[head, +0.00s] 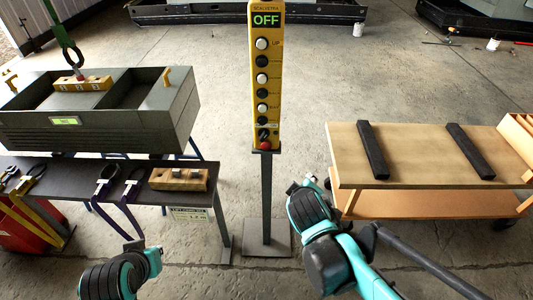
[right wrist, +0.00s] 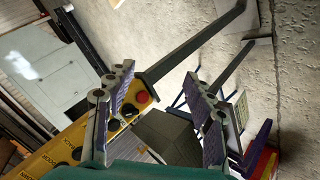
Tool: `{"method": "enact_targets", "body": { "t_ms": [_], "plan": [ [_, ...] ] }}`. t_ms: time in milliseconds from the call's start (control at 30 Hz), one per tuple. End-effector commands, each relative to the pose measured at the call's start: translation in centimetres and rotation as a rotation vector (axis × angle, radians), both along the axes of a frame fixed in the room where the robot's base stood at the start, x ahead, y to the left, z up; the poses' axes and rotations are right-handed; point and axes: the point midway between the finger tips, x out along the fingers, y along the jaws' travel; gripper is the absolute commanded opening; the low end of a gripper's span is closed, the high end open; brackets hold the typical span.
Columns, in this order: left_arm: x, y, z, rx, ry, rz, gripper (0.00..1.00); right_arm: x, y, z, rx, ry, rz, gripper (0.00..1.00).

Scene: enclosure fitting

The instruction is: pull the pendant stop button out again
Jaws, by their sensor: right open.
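The yellow pendant (head: 273,90) stands upright on a grey post in the middle of the head view, its screen reading OFF. Its red stop button (head: 265,146) is at the lower end. In the right wrist view the pendant (right wrist: 72,138) lies slanted, and the red button (right wrist: 143,97) appears between the two fingers. My right gripper (right wrist: 160,74) is open and empty. How far the button is from the fingers I cannot tell, nor whether it is pressed in. In the head view my right arm is low, right of the post; its fingers are not clear.
A grey enclosure (head: 95,138) and a dark bench (head: 110,172) with tools and a wooden block (head: 178,179) stand left. A wooden cart (head: 420,150) with two black bars is right. A green hook (head: 66,40) hangs over the enclosure. The floor around the post is clear.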

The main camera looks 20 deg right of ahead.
Motion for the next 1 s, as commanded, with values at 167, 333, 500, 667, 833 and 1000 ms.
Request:
{"method": "enact_targets", "body": {
  "t_ms": [167,333,500,667,833,1000],
  "plan": [
    [0.0,0.0,-2.5,0.000,0.000,0.000,0.00,6.7,-0.7,-1.4,-0.541,-0.016,0.273,0.53],
    [0.0,0.0,-4.2,0.000,0.000,0.000,0.00,11.5,1.1,-2.6,-1.074,0.001,0.501,0.53],
    [0.0,0.0,-5.5,0.000,0.000,0.000,0.00,14.2,4.1,-4.0,-1.532,0.040,0.658,0.53],
    [0.0,0.0,-6.1,0.000,0.000,0.000,0.00,14.9,6.1,-4.9,-1.781,0.074,0.723,0.53],
    [0.0,0.0,-6.0,0.000,0.000,0.000,0.00,15.8,6.4,-5.0,-1.851,0.087,0.739,0.53],
    [0.0,0.0,-5.8,0.000,0.000,0.000,0.00,18.3,5.6,-5.0,-1.848,0.088,0.737,0.53]
  ]
}}
